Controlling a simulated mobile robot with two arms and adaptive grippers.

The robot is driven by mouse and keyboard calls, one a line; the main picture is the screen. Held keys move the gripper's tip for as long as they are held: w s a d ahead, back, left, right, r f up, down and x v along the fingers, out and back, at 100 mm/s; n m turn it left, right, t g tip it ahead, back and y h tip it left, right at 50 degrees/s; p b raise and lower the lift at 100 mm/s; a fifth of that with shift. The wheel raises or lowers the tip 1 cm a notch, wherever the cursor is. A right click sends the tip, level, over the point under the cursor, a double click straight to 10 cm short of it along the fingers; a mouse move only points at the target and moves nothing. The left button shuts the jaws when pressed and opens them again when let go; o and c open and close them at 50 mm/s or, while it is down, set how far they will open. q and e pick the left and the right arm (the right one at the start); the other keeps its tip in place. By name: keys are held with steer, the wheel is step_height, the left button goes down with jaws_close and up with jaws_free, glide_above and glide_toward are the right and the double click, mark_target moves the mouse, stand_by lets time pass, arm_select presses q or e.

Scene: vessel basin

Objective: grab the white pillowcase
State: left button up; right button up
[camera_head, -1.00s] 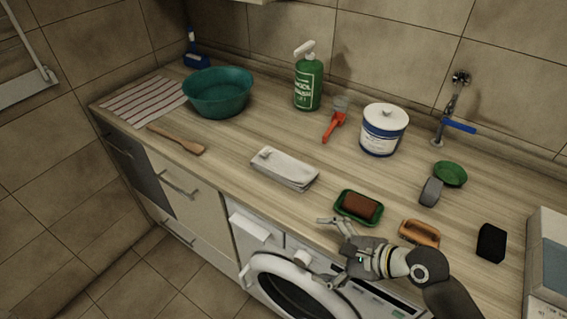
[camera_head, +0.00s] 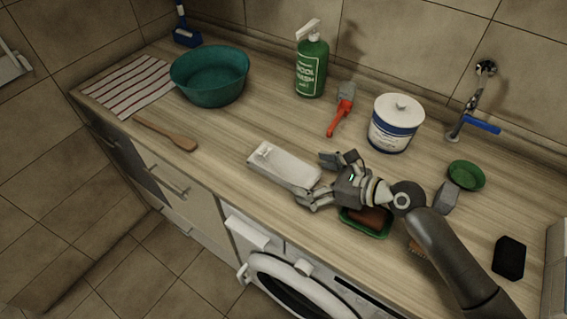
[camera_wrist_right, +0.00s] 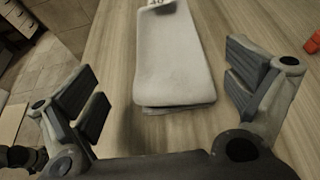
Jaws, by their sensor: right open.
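The white pillowcase (camera_head: 283,164) lies folded flat on the wooden counter, in the middle of the head view. In the right wrist view the pillowcase (camera_wrist_right: 174,58) lies lengthwise ahead, between the two spread fingers. My right gripper (camera_head: 316,178) is open and empty at the right end of the pillowcase, with one finger on each side of that end. In the wrist view the right gripper (camera_wrist_right: 165,105) shows a gap between each finger and the cloth. My left gripper is not in view.
A green soap dish (camera_head: 377,229) with a brown bar sits under my right arm. A wooden spatula (camera_head: 166,135) and teal basin (camera_head: 210,78) are left. Counter around the pillowcase is clear.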

mark_target(301, 170)
steer(key=shift+w+a+f, duration=0.2)
steer(key=shift+w+a, duration=0.1)
steer(key=shift+w, duration=0.05)
steer(key=shift+w+a+f, duration=0.15)
steer(key=shift+w, duration=0.2)
steer(key=p+x, duration=0.1)
steer(key=x, duration=0.3)
steer(key=shift+w, duration=0.15)
steer(key=shift+w+a, duration=0.15)
steer(key=shift+a+f, duration=0.1)
steer(key=shift+f, duration=0.05)
steer(key=shift+c, duration=1.1)
steer(key=c, duration=0.9)
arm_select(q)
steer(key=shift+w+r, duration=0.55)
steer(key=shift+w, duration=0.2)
arm_select(e)
steer(key=shift+c, duration=0.2)
